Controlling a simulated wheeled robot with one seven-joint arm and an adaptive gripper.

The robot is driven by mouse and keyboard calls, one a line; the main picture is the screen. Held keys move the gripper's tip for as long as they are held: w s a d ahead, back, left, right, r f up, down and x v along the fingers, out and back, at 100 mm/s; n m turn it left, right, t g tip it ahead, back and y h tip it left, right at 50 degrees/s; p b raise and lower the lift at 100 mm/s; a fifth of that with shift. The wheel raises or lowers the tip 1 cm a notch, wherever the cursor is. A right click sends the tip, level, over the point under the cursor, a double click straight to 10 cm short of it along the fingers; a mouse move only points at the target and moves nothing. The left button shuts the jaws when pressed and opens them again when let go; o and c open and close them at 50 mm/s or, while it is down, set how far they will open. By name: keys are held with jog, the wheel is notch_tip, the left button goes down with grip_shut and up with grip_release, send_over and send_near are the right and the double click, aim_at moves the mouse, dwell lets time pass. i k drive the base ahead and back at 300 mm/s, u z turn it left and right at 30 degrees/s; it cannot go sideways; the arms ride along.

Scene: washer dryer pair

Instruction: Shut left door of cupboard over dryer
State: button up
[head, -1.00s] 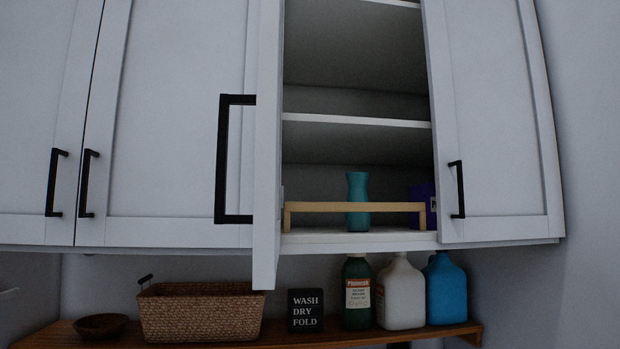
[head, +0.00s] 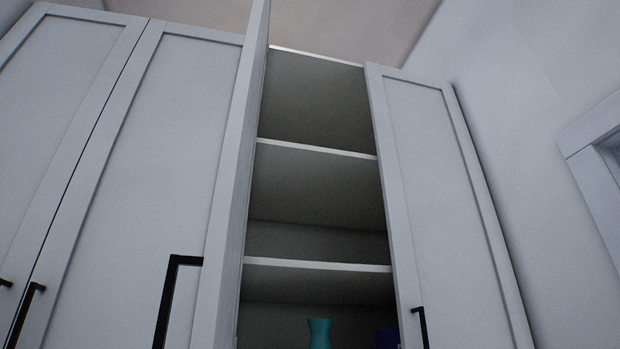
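The open cupboard door (head: 232,175) stands swung out toward me on the left side of the open cupboard (head: 318,195). Its black bar handle (head: 168,295) shows at the lower left, its lower part cut off by the frame. The right-hand door (head: 440,200) of this cupboard looks shut, with a black handle (head: 420,328) at its lower edge. Inside are white shelves (head: 318,265), a teal vase (head: 319,333) and a dark purple item (head: 387,339) at the bottom edge. My gripper is not in view.
More closed white cupboard doors (head: 130,190) stand to the left, with black handles (head: 25,312). A plain wall (head: 520,130) lies to the right, with a white frame (head: 597,150) at the far right. The ceiling (head: 340,25) shows above.

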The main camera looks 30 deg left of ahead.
aim_at(216, 319)
jog(key=z, duration=1.45)
jog(key=k, duration=0.4)
jog(key=u, duration=2.4)
